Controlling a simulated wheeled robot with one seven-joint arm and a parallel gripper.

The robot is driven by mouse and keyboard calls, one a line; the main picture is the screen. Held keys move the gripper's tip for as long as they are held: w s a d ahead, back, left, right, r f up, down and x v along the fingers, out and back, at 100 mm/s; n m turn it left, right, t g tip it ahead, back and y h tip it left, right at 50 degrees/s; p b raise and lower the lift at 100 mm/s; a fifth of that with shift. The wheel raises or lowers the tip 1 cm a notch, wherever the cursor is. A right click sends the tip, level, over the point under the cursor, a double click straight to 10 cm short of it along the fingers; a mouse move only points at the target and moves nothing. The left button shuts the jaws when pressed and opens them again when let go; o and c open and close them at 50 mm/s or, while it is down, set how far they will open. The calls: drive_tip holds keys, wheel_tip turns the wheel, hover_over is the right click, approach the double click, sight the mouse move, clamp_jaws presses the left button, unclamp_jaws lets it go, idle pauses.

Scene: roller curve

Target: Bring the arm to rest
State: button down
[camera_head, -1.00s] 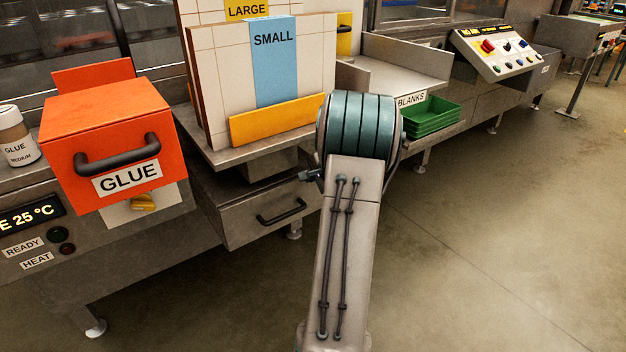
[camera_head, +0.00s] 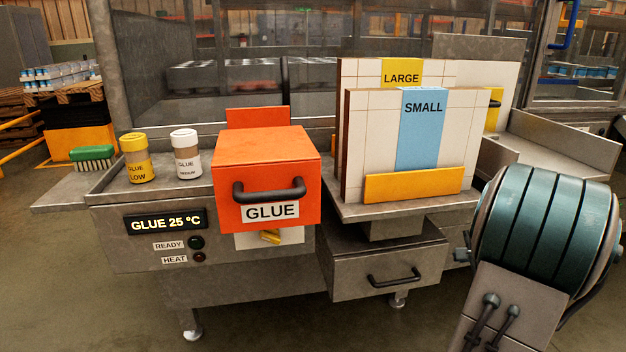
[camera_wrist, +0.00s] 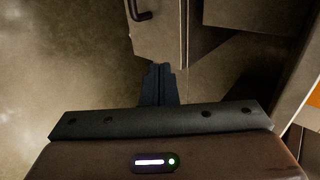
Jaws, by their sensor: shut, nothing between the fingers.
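My gripper (camera_wrist: 159,84) shows in the wrist view with its dark fingers together and nothing between them. It points down past a grey metal cabinet edge, with the floor below. In the head view my arm's teal-banded joint and a grey link stand at the lower right, in front of the bench. The gripper itself is not visible in the head view.
An orange glue box (camera_head: 265,165) stands on the bench, with two glue bottles (camera_head: 187,154) and a green brush (camera_head: 92,157) to its left. SMALL and LARGE boards (camera_head: 423,129) stand right of it. A grey drawer (camera_head: 385,270) is below. Floor (camera_head: 90,300) is clear at lower left.

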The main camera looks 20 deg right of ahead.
drive_tip(key=w+a+r+n+g+y+p, duration=0.1)
drive_tip(key=a+r+n+g+y+p, duration=0.1)
drive_tip(key=a+r+n+p, duration=0.8)
drive_tip(key=w+a+r+m+g+y+p, duration=0.15)
drive_tip(key=a+r, duration=0.35)
drive_tip(key=a, duration=1.1)
drive_tip(key=s+a+r+n+g+h+p, duration=0.2)
drive_tip(key=s+a+r+n+g+p, duration=0.1)
drive_tip(key=s+a+r+n+p, duration=0.8)
drive_tip(key=s+a+r+p, duration=0.1)
drive_tip(key=s+a+p, duration=0.1)
drive_tip(key=s+a, duration=0.2)
drive_tip(key=shift+a+r+p, duration=0.15)
drive_tip(key=shift+a+p, duration=0.1)
drive_tip(key=shift+p, duration=0.05)
drive_tip(key=shift+w+a, duration=0.1)
